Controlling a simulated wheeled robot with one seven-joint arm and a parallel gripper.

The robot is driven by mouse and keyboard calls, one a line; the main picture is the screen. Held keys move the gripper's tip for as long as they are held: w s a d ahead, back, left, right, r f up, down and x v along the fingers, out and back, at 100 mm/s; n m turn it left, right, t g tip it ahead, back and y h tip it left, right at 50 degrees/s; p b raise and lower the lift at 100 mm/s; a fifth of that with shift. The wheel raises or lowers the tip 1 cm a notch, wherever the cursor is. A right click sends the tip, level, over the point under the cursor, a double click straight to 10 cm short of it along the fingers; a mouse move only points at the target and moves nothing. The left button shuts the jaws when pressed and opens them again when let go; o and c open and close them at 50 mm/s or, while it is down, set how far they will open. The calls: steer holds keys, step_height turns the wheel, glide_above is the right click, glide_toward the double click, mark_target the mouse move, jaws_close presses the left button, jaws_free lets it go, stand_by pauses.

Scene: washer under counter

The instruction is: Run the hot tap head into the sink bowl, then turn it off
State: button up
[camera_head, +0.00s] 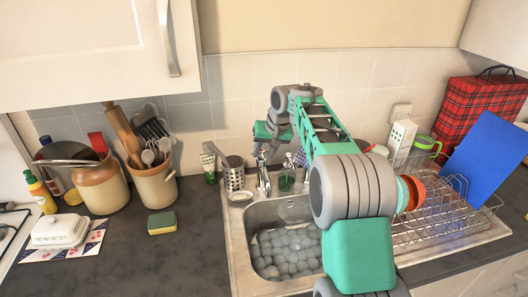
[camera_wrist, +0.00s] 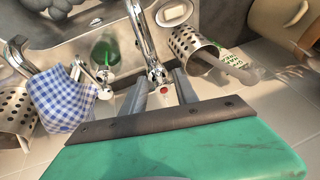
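The hot tap (camera_wrist: 164,90) is chrome with a red dot on its head. In the wrist view its head lies between my gripper's two dark fingers (camera_wrist: 159,88), which stand apart with a gap on each side. I cannot tell whether they touch it. In the head view the tap (camera_head: 263,178) stands at the sink's back left edge, with my gripper (camera_head: 268,148) over its top. The steel sink bowl (camera_head: 240,235) holds many grey rounded lumps, perhaps water. No clear stream shows from the spout. My arm hides part of the bowl's right side.
A perforated steel holder (camera_head: 234,176) stands close left of the tap; it also shows in the wrist view (camera_wrist: 190,45). A green bottle (camera_head: 286,180) and a blue checked cloth (camera_wrist: 62,98) are close by. A dish rack (camera_head: 450,205) is at right.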

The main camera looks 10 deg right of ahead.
steer(key=v, duration=0.8)
steer(key=shift+f, duration=0.1)
steer(key=s+a, duration=0.3)
steer(key=s, duration=0.7)
steer(key=s+f+h, duration=0.1)
steer(key=s+f, duration=0.4)
steer(key=s, duration=0.6)
steer(key=s+f+h, duration=0.1)
steer(key=s+f, duration=0.4)
steer(key=s, duration=0.7)
steer(key=shift+d+f+n+g, duration=0.2)
steer(key=shift+d+n+g, duration=0.1)
steer(key=shift+d+n, duration=0.15)
